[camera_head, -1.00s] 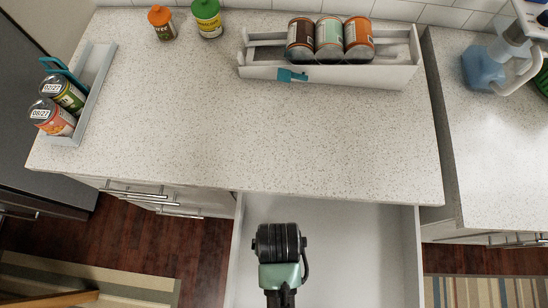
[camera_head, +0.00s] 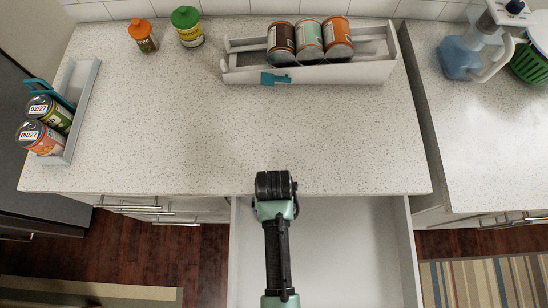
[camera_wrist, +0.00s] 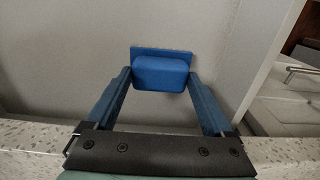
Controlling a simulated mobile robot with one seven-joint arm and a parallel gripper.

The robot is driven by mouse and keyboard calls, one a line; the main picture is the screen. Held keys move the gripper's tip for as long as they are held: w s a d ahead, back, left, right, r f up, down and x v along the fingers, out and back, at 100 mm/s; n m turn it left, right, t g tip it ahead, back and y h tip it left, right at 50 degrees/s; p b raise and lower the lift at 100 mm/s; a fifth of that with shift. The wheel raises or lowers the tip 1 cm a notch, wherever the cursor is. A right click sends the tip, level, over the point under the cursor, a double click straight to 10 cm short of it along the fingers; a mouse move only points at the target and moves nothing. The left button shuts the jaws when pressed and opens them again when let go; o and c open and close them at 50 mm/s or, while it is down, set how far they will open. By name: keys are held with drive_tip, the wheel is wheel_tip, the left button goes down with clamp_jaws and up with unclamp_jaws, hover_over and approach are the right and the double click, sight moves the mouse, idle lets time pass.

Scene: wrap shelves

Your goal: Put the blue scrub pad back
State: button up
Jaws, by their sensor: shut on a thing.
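The blue scrub pad (camera_wrist: 160,78) shows in the wrist view as a rounded blue block with a flatter blue piece behind it. It sits between the fingertips of my gripper (camera_wrist: 158,82), which is shut on it. In the head view my arm's dark end is at the counter's front edge, above the open drawer; the fingers and the pad are hidden there. The open white drawer (camera_head: 345,245) looks empty where it shows. In the wrist view a pale interior (camera_wrist: 60,60) lies beyond the pad.
A white bin (camera_head: 370,72) with three cans stands at the counter's back. A grey tray (camera_head: 85,95) with two cans is at left. An orange-capped jar (camera_head: 143,36) and a green-capped one (camera_head: 187,27) stand at the back. The middle counter (camera_head: 200,130) is clear.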

drive_tip(key=shift+f, duration=0.1)
drive_tip(key=o, duration=1.2)
wheel_tip(320, 180, up, 12)
drive_tip(key=f, duration=0.1)
drive_tip(key=w+a+r+t, duration=0.2)
drive_tip(key=w+r+t, duration=0.7)
drive_tip(key=w+r, duration=0.85)
drive_tip(key=w+r+t, duration=0.4)
drive_tip(key=r+t, duration=0.1)
drive_tip(key=r, duration=1.1)
wheel_tip(320, 180, up, 17)
drive_tip(key=s+d+t, duration=0.1)
drive_tip(key=d+t, duration=0.1)
drive_tip(key=t, duration=0.4)
drive_tip(key=s+r+t, duration=0.2)
drive_tip(key=s+r, duration=0.1)
drive_tip(key=r, duration=0.2)
drive_tip(key=s+r+t, duration=0.3)
drive_tip(key=s+r, duration=0.1)
drive_tip(key=r, duration=0.2)
drive_tip(key=s+r+t, duration=0.2)
drive_tip(key=s+r, duration=0.2)
drive_tip(key=r, duration=0.2)
drive_tip(key=shift+r+p, duration=0.1)
drive_tip(key=shift+p, duration=0.2)
